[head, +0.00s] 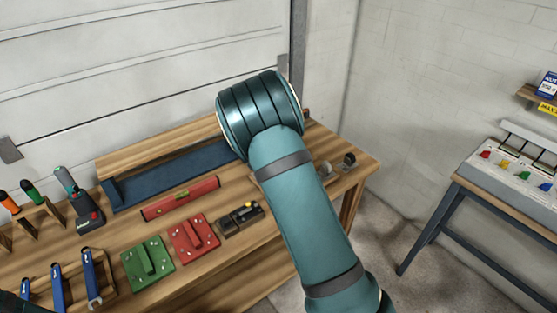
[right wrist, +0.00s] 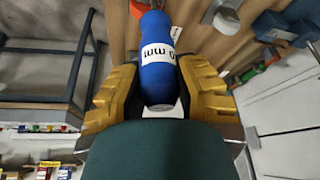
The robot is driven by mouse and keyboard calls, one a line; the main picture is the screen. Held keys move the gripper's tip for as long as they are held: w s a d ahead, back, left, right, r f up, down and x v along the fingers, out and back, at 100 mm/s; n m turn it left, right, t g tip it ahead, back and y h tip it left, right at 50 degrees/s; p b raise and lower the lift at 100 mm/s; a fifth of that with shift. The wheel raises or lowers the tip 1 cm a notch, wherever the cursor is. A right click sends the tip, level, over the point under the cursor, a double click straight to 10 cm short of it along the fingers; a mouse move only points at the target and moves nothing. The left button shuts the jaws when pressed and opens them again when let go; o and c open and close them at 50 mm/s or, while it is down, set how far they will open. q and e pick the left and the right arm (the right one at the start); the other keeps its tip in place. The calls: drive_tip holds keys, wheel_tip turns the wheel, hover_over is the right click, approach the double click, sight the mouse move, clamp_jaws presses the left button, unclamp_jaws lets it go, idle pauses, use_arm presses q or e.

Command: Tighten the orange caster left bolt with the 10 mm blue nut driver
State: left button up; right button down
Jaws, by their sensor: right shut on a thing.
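In the right wrist view, the blue nut driver (right wrist: 158,58) has a thick blue handle with a white label; part of "10 mm" shows, upside down. My right gripper (right wrist: 160,92) is shut on this handle, a yellow-padded finger on each side. The driver's tip is hidden. An orange part (right wrist: 139,8) shows just beyond the handle at the top edge; I cannot tell if it is the orange caster. No bolt can be made out. In the head view my right arm hides its own gripper and the bench behind it. My left gripper is not in view.
The wooden bench (head: 210,262) holds a green block (head: 148,266), a red block (head: 195,240), a red level (head: 181,198), a blue tray (head: 175,178) and several blue-handled tools at the left. A side table (head: 480,205) stands at right, with bare floor between.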

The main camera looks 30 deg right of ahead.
idle(0.3)
drive_tip(key=shift+r+p, duration=0.4)
drive_tip(key=shift+r, duration=0.05)
